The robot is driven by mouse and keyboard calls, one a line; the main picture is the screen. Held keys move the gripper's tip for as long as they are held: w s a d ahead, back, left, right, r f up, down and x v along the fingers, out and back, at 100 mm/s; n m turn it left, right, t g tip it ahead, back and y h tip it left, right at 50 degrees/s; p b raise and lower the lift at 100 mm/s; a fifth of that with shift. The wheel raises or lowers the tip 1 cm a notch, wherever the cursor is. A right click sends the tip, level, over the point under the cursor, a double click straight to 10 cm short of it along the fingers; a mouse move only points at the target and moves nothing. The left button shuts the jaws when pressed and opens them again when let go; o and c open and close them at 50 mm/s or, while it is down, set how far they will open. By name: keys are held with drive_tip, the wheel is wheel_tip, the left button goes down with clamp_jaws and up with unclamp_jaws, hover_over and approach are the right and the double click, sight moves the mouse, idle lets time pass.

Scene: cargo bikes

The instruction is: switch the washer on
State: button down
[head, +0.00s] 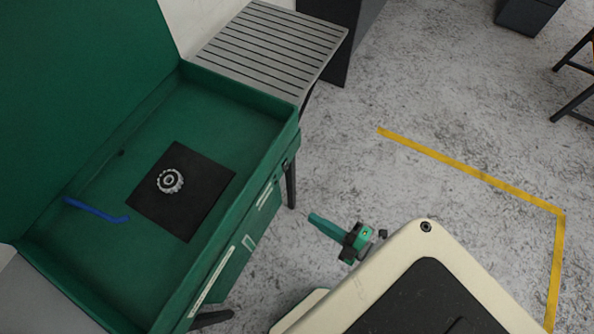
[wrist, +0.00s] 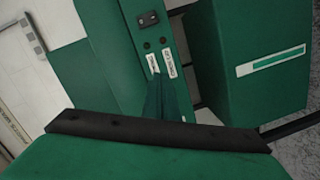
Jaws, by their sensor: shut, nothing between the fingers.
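The washer is a green open basin with a raised lid; its rim (head: 240,85) shows at the left of the head view. In the wrist view its front panel (wrist: 128,55) carries a black rocker switch (wrist: 148,18) at the top. I cannot tell the rocker's position. My green and black gripper (head: 313,218) is right of the washer's front, its fingers pointing left towards it. In the wrist view the green fingers (wrist: 157,78) are together and empty. Their tips appear below the switch, over the labelled part of the panel; contact cannot be told.
A toothed metal part (head: 170,181) sits on a black mat (head: 205,205) in the basin, beside a blue tool (head: 97,209). A slatted grey table (head: 270,40) stands behind. A green box-like part (wrist: 250,50) is right of the panel.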

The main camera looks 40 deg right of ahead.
sight(287, 168)
drive_tip(key=w+d+n+y, duration=0.1)
drive_tip(key=w+d+n, duration=0.1)
drive_tip(key=d, duration=0.3)
drive_tip(key=w+d+f+n+y, duration=0.1)
drive_tip(key=w+d+n, duration=0.1)
drive_tip(key=d+n, duration=0.2)
drive_tip(key=d, duration=0.2)
drive_tip(key=shift+w+d+f+n+g, duration=0.25)
drive_tip(key=shift+w+d+n+g, duration=0.05)
drive_tip(key=shift+w+n+g, duration=0.1)
drive_tip(key=x, duration=1.4)
drive_tip(key=shift+r, duration=0.1)
drive_tip(key=shift+w+a, duration=0.2)
drive_tip(key=shift+w, duration=0.05)
drive_tip(key=s+d+f, duration=0.2)
drive_tip(key=s+d, duration=0.3)
drive_tip(key=s, duration=0.7)
drive_tip(key=shift+s+d, duration=0.15)
drive_tip(key=shift+s, duration=0.15)
